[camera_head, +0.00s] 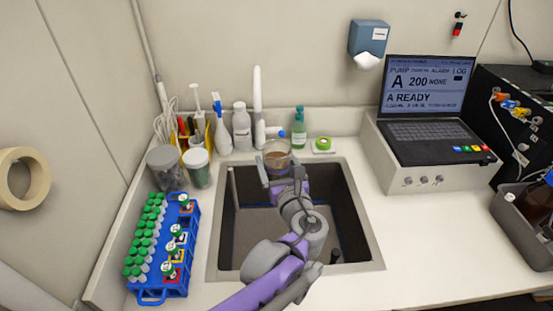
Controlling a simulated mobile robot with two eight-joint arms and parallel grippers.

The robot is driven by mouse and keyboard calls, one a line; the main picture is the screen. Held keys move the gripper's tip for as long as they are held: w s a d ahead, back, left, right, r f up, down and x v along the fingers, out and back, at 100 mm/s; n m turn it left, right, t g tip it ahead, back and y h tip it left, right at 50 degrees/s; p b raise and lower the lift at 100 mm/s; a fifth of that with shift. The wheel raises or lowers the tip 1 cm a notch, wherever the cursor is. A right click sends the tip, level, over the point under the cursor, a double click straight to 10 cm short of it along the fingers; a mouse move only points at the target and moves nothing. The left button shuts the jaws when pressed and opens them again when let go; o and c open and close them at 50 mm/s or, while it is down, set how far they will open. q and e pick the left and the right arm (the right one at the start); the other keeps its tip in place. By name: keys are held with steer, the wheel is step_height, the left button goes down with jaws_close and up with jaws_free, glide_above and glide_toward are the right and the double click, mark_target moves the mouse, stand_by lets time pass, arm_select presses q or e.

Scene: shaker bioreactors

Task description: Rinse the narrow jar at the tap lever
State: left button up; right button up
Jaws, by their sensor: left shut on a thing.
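The narrow jar (277,157) is a small clear vessel with brownish contents. It is upright over the back edge of the sink (372,235), just in front of the tap. My left gripper (278,172) is shut on the jar from the front; the arm reaches across the sink. The white tap (258,92) stands behind the sink. Its lever (261,132) is low beside the jar, close behind it; I cannot tell whether they touch. No water stream can be made out. My right gripper is out of view.
A laptop-topped unit (428,178) stands right.

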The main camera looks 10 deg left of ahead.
mark_target(280, 132)
arm_select(q)
steer(key=s+a+f+b+x, duration=0.1)
steer(key=a+f+x, duration=0.1)
steer(key=x, duration=1.1)
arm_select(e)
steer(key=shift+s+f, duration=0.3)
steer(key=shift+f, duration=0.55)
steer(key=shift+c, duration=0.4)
